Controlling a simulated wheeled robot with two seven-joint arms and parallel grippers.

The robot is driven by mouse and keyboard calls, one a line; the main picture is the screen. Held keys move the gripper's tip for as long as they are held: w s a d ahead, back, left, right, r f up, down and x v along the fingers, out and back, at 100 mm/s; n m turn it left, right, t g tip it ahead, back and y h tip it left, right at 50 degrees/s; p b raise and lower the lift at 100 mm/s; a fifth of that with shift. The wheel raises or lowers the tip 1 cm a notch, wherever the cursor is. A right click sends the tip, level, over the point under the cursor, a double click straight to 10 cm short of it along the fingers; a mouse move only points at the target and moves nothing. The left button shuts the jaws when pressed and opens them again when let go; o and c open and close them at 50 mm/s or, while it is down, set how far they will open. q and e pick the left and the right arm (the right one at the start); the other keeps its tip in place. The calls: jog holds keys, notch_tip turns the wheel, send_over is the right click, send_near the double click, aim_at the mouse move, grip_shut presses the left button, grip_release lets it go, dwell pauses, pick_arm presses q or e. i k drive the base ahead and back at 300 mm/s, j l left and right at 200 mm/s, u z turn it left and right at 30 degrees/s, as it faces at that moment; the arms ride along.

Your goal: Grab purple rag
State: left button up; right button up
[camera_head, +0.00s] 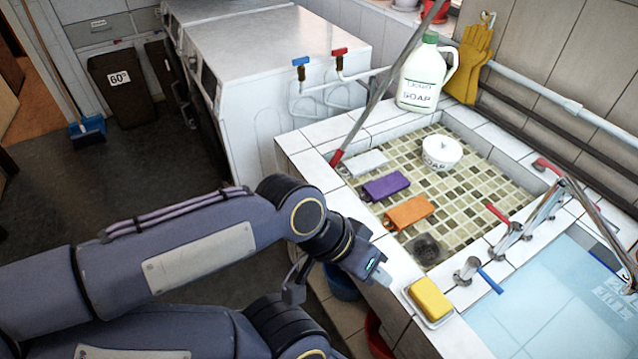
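The purple rag (386,186) lies folded on the tiled floor of the empty sink basin (470,190), between a white rag (366,163) and an orange rag (409,212). My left gripper (382,277) is over the near edge of the sink counter, below and slightly left of the purple rag in the picture, and apart from it. Its fingers are small and partly hidden by the wrist, so I cannot tell whether they are open. No rag shows in it. My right gripper is not in view.
A yellow sponge (430,299) sits in a dish on the near rim. A soap jug (424,76) stands behind. A leaning metal rod (385,85) rises at the basin's left corner. Taps (510,228) line the right divider.

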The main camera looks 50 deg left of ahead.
aim_at(383, 187)
jog(key=u, duration=1.25)
jog(key=z, duration=0.4)
jog(key=i+j+z, duration=0.15)
jog(key=j+z, duration=0.15)
jog(key=z, duration=0.15)
jog(key=j+z, duration=0.3)
jog(key=z, duration=0.15)
jog(key=i+j+z, duration=0.1)
jog(key=j+z, duration=0.35)
jog(key=l, duration=0.1)
